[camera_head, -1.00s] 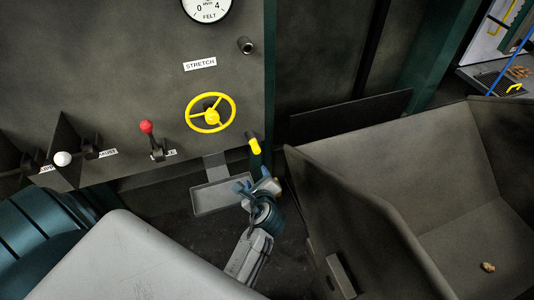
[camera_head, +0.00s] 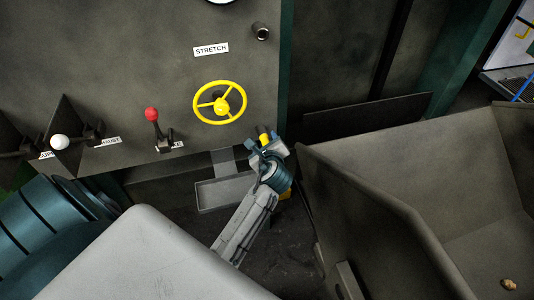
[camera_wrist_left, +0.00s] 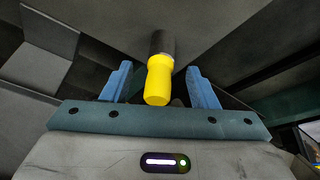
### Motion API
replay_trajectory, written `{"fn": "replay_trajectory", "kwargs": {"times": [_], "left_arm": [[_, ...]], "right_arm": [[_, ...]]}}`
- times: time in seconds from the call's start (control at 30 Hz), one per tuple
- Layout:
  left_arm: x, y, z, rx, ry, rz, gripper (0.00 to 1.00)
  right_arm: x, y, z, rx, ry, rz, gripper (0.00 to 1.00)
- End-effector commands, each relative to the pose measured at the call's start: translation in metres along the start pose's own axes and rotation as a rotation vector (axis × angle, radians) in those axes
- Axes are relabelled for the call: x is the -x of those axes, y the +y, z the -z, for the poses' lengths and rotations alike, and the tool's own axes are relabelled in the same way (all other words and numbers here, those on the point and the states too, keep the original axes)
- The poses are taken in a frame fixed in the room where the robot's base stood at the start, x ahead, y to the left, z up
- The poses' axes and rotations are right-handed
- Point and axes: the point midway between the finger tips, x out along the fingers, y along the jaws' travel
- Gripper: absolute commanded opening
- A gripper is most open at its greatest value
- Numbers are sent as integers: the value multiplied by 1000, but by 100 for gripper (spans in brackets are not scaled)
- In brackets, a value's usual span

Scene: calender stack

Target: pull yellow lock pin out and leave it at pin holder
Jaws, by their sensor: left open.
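The yellow lock pin (camera_head: 264,138) sticks out near the lower right edge of the grey machine panel. In the left wrist view the pin (camera_wrist_left: 158,80) shows a yellow grip with a dark collar behind it. My left gripper (camera_head: 266,144) is open at the pin. In the left wrist view its two blue fingers (camera_wrist_left: 158,70) stand on either side of the yellow grip, with a gap at each side. A short dark round socket (camera_head: 261,32) juts from the panel higher up; I cannot tell if it is the pin holder. My right gripper is not in view.
A yellow handwheel (camera_head: 220,103) and a red-knobbed lever (camera_head: 152,114) are on the panel, left of the pin. A small grey tray (camera_head: 222,192) hangs below. A large dark bin (camera_head: 385,190) stands close on the right.

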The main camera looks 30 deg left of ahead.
Motion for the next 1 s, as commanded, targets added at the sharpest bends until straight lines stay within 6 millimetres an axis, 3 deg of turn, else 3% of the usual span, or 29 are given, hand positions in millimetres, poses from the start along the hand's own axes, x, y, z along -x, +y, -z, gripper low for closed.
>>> {"fn": "replay_trajectory", "kwargs": {"times": [0.33, 0.37, 0.6, 0.63, 0.67, 0.77, 0.8, 1.0], "left_arm": [[-5, 0, 0, -1, 1, 0, 54], [-5, 0, 0, -1, 1, 0, 52], [-5, 0, 0, -1, 1, 0, 5], [-5, 0, 0, -1, 1, -1, 3], [-5, 0, 0, -1, 1, -1, 22], [-5, 0, 0, -1, 1, -1, 2], [-5, 0, 0, 0, 0, 0, 0], [-4, 0, 0, 0, 0, 0, 0]], "right_arm": [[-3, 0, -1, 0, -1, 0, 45], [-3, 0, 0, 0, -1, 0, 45], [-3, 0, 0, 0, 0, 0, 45], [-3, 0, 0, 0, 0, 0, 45], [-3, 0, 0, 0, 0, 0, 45], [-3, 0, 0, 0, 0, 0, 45], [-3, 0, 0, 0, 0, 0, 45], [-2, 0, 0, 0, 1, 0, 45]]}}
